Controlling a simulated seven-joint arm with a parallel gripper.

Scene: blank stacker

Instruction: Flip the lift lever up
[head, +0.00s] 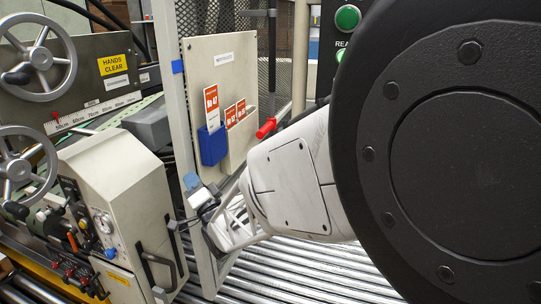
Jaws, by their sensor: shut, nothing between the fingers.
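A red handle (265,128) shows just above the white part of my arm, in front of the beige panel; its lower part is hidden. Several small red-tipped levers (80,272) sit low on the machine at the left. No label shows which of these is the lift lever. My gripper (192,207) is at the end of the white arm, near the frame post and just right of the beige machine housing. It is shut and empty. It is apart from the red handle, which is up and to its right. Whether its tips touch the post cannot be told.
The beige machine housing (108,165) and handwheels (40,62) stand at the left. A beige panel (228,55) carries orange cards and a blue holder (212,146). Metal rollers (300,272) lie below.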

